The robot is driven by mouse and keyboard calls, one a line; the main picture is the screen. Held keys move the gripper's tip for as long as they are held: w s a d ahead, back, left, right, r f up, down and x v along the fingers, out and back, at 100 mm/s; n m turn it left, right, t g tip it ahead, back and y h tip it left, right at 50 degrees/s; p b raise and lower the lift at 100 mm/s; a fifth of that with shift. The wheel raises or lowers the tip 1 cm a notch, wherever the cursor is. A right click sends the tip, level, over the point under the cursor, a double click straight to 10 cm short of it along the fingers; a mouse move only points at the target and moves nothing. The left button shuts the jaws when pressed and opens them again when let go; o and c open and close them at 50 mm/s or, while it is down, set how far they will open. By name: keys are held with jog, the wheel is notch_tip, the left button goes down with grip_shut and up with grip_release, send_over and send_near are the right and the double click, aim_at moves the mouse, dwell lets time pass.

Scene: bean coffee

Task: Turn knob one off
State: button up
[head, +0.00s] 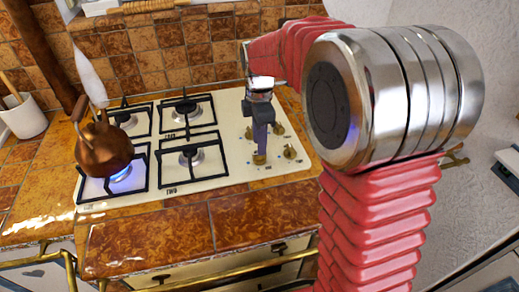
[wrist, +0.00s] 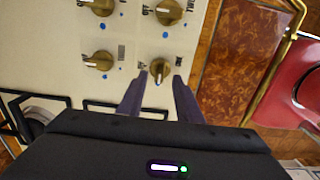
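A brass knob (wrist: 159,70) with a pale pointer line sits between my gripper's (wrist: 158,79) two dark fingertips in the wrist view. In the head view my gripper (head: 260,148) points down onto this front-left knob (head: 259,159) of the cream stove top. The fingers stand apart on either side of the knob; I cannot tell whether they touch it. A small label beside the knob is not clearly readable. A copper kettle (head: 103,148) stands on the front-left burner, which has a blue flame (head: 121,174) under it and white steam above.
Other brass knobs (wrist: 100,60) (wrist: 168,12) (wrist: 97,7) lie close by on the stove top (head: 225,125). Black burner grates (head: 190,160) are to the left. A brass rail (head: 230,270) runs along the front.

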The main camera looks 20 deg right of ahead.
jog(key=shift+f, duration=2)
grip_shut()
